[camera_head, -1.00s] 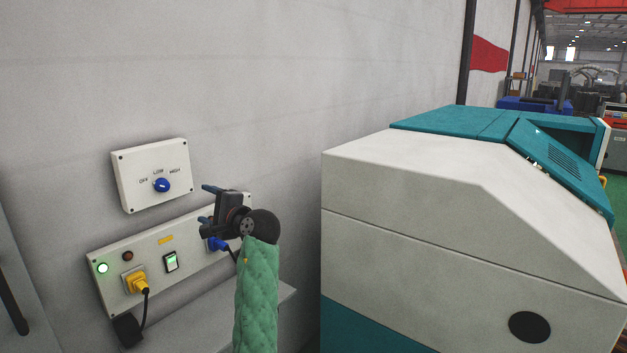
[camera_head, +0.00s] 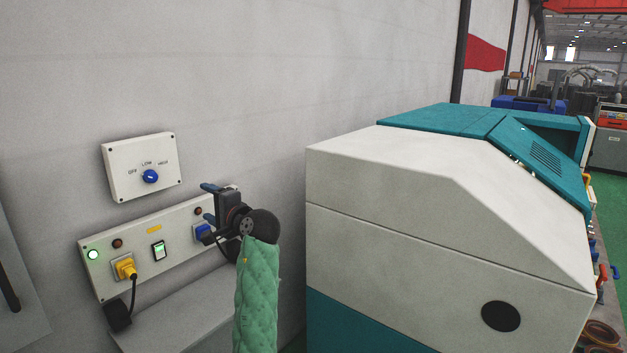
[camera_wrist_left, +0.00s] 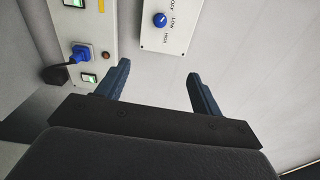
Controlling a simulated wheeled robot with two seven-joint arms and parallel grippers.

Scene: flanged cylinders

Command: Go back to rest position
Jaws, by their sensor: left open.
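My left gripper (camera_head: 207,202) is in front of the wall, to the right of the switch box and over the right part of the socket panel. Its green-sleeved arm rises from the bottom of the head view. In the left wrist view its two fingers (camera_wrist_left: 157,86) stand wide apart with nothing between them. The switch box (camera_head: 140,167) has a blue knob (camera_head: 150,176) and also shows in the left wrist view (camera_wrist_left: 170,30). My right gripper is in neither view.
The socket panel (camera_head: 140,243) carries a yellow plug (camera_head: 125,268), a blue plug (camera_wrist_left: 80,54) and lit switches. A grey ledge (camera_head: 165,312) lies below it. A large white and teal machine (camera_head: 430,210) stands right of my arm, with a narrow gap between it and the wall.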

